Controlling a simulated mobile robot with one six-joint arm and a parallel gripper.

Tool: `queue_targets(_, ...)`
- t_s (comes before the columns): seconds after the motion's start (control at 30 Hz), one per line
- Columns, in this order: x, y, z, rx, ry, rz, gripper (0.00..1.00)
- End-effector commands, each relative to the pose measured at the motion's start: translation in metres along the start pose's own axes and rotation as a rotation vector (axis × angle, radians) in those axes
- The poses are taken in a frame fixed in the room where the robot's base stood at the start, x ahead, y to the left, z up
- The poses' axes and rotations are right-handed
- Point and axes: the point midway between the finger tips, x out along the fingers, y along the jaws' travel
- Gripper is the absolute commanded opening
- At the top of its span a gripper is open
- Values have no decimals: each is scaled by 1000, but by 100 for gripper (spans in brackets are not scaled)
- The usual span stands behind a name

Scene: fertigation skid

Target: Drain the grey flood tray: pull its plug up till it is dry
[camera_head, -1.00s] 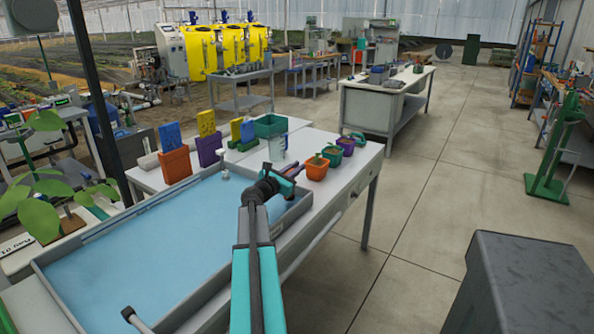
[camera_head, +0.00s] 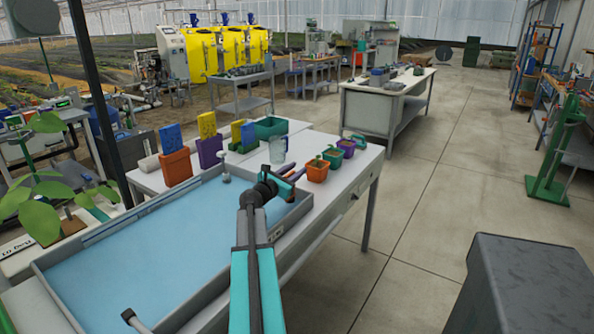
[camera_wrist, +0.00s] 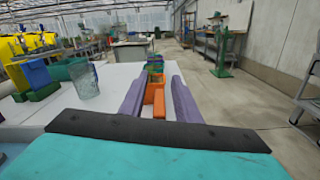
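The grey flood tray (camera_head: 160,302) lies on the bench and holds a sheet of blue water. The plug is not visible in the wrist view.
A clear jug (camera_head: 277,150) stands just beyond my gripper. Orange pots (camera_head: 317,170) and a purple pot (camera_head: 346,147) stand on the bench to the right. Orange (camera_head: 175,167) and purple (camera_head: 209,152) holders stand behind the tray. A pipe end (camera_head: 128,315) shows at the near edge.

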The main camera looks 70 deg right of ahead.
Motion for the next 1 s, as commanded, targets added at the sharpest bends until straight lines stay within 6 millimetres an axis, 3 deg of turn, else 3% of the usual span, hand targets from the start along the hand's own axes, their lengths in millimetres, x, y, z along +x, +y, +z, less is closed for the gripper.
queue_targets(1.0,-120,-1,0,1,0,2,29)
